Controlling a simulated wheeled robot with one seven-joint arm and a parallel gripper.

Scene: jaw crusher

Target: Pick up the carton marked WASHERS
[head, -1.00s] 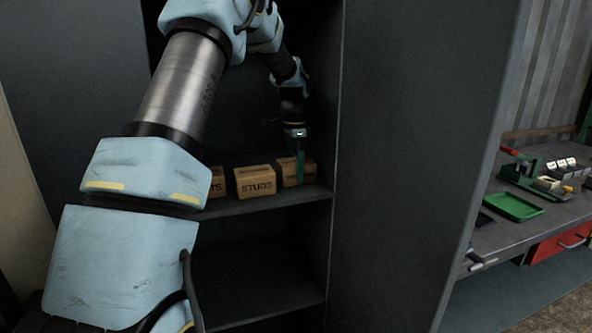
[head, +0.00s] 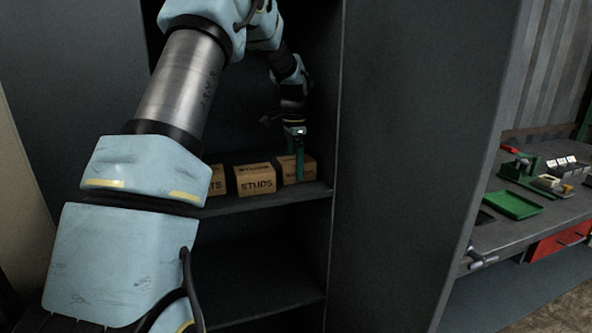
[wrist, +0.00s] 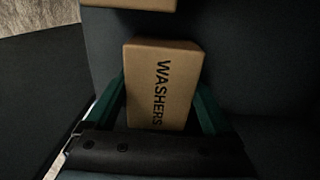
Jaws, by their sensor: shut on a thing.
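The carton marked WASHERS (wrist: 162,85) is a brown box held between the two green fingers of my gripper (wrist: 163,108) in the wrist view. The fingers are shut on its two sides, and its printed face shows. In the head view the carton (head: 289,171) is the right one on the cabinet shelf, partly hidden by my gripper (head: 299,165), which reaches down over it. It looks to rest on the shelf; I cannot tell any small gap under it.
The STUDS carton (head: 256,180) stands just left on the same shelf (head: 262,201). Another carton (head: 217,181), partly hidden by my arm, is further left. The cabinet's right wall (head: 400,160) is close to the gripper. A workbench with a green tray (head: 513,205) is at the right.

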